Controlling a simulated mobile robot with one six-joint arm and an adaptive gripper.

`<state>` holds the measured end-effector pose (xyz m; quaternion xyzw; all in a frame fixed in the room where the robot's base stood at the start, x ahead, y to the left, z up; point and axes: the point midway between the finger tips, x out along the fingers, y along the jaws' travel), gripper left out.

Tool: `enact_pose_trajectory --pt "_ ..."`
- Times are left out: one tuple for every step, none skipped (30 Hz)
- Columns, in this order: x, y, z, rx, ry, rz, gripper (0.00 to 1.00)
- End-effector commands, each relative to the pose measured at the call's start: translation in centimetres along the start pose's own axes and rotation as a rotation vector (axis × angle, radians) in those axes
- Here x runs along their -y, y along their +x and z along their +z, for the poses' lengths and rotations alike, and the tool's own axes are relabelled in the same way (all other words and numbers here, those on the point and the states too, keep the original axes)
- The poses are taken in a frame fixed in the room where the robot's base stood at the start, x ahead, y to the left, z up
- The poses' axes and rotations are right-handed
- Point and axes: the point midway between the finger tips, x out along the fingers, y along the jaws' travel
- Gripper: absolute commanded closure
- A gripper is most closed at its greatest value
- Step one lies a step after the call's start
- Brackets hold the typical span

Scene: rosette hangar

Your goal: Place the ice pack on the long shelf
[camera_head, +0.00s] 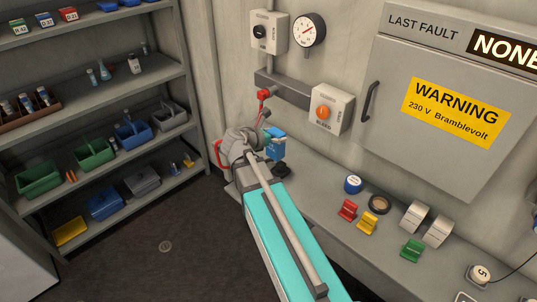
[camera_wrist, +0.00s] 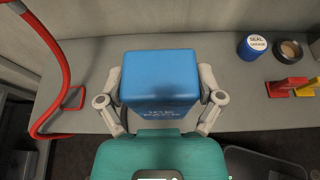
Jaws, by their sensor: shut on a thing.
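The ice pack (camera_wrist: 160,72) is a blue block with its name on the front face. My gripper (camera_wrist: 163,92) is shut on it, one finger at each side in the wrist view. In the head view the ice pack (camera_head: 275,146) is at my gripper (camera_head: 262,143), over the far left end of a long grey shelf (camera_head: 330,210) along the wall. The wrist view shows the shelf surface (camera_wrist: 90,80) around and behind the pack. I cannot tell whether the pack touches it. My teal arm hides part of the shelf's front.
A red hose (camera_wrist: 62,70) runs at the left in the wrist view. A rack (camera_head: 110,80) with bins stands left.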

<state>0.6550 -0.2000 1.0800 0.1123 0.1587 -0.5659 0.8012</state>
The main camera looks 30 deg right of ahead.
Motion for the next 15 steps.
enact_pose_trajectory --pt "-0.18 -0.21 -0.07 0.001 -0.002 0.004 0.76" --pt "-0.26 -0.31 -0.11 0.001 -0.003 0.006 0.76" --pt "-0.37 -0.44 -0.17 0.001 -0.004 0.009 0.76" --pt "-0.45 -0.54 -0.20 0.001 -0.004 0.011 0.76" --pt "-0.51 -0.62 -0.24 0.001 -0.005 0.012 0.76" --pt "-0.59 -0.71 -0.28 0.001 -0.006 0.014 0.76" --pt "-0.64 -0.77 -0.30 0.001 -0.006 0.015 0.76" --pt "-0.68 -0.82 -0.32 0.001 -0.007 0.016 0.76" --pt "-0.72 -0.88 -0.34 0.001 -0.007 0.017 0.76" --pt "-0.75 -0.91 -0.36 0.001 -0.008 0.018 0.76" --pt "-0.78 -0.95 -0.37 0.001 -0.008 0.019 0.76" --pt "-0.83 -0.97 -0.40 0.001 -0.008 0.019 0.76" --pt "-0.88 -0.96 -0.42 0.001 -0.008 0.020 0.76" --pt "-0.96 -0.92 -0.45 0.001 -0.008 0.020 0.76" --pt "-1.11 -0.83 -0.51 0.001 -0.009 0.021 0.76"
